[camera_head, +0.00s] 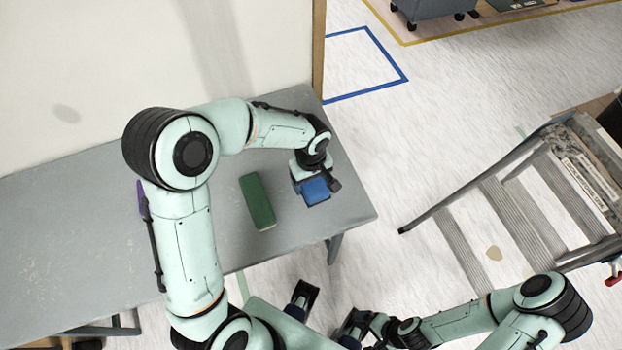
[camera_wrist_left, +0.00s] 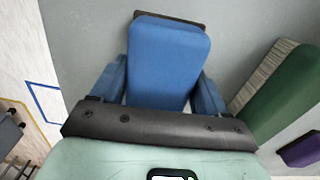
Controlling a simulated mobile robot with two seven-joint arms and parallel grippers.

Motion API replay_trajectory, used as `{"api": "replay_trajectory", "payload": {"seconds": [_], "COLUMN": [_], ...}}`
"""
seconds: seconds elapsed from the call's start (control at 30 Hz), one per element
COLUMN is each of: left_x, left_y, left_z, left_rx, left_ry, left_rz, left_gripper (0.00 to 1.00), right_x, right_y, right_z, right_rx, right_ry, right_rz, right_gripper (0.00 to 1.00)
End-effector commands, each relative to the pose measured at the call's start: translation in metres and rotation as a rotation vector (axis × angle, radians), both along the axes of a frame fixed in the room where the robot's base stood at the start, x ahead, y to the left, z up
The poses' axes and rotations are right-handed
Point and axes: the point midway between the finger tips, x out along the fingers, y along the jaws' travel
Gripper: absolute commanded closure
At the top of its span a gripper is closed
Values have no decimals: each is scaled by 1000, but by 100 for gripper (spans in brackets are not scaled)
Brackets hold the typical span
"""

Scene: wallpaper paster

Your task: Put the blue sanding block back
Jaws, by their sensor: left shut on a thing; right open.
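The blue sanding block (camera_head: 316,190) is at the right end of the grey table (camera_head: 290,245). My left gripper (camera_head: 309,178) is over it from above and shut on it. In the left wrist view the blue block (camera_wrist_left: 168,60) sits between the two blue fingers, with a dark edge at its far end. I cannot tell whether its underside touches the tabletop. My right gripper (camera_head: 328,312) is open and empty, low in the head view, off the table's front edge.
A green block (camera_head: 258,202) lies on the table just left of the blue one; it also shows in the wrist view (camera_wrist_left: 285,95). A purple object (camera_head: 141,197) is further left, partly behind my arm. A stepladder (camera_head: 480,225) stands right, beyond open floor.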

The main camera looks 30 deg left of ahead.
Motion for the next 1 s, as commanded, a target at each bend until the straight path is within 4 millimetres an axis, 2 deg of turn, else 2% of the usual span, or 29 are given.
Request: {"api": "replay_trajectory", "payload": {"seconds": [0.3,0.33,0.4,0.67,0.8,1.0], "left_x": [0,0,0,0,0,3], "left_y": [0,0,0,0,0,2], "left_z": [-7,-7,-6,-6,-1,40], "left_rx": [0,0,0,0,0,-1], "left_ry": [0,0,0,0,1,-8], "left_rz": [0,0,0,0,0,1], "left_gripper": [57,22,0,0,0,0], "right_x": [-2,-2,-2,-2,1,1], "right_y": [0,0,0,0,0,0], "right_z": [-8,-8,-7,-6,4,4], "right_rx": [0,0,0,0,0,0], "right_ry": [2,2,2,2,-1,-1], "right_rz": [0,0,0,0,0,1], "right_gripper": [0,0,0,0,0,0]}}
